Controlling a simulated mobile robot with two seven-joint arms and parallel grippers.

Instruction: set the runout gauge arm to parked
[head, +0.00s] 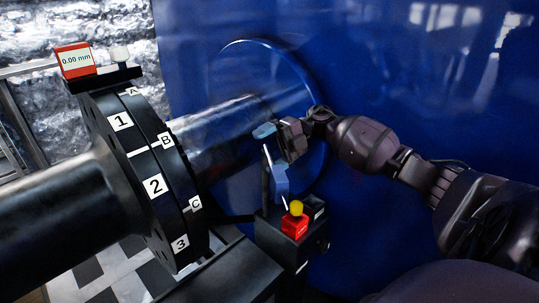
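The runout gauge (279,182) stands right of the black flange, low beside the shaft. It has a blue body, a thin pale rod leaning up to the left, and a black base (268,235). A light blue piece (264,131) lies above the rod, close to my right gripper; I cannot tell whether it belongs to the gauge arm. My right gripper (283,143) is above the blue body, its fingers partly overlapping each other in the view. Whether it is shut or touching anything is unclear. My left gripper is not in view.
A red-framed display (76,60) reading 0.00 mm sits on the black flange (165,185), which carries number and letter labels. A red block with a yellow knob (296,208) is on the gauge base. The dark shaft (225,125) enters a large blue housing (400,70).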

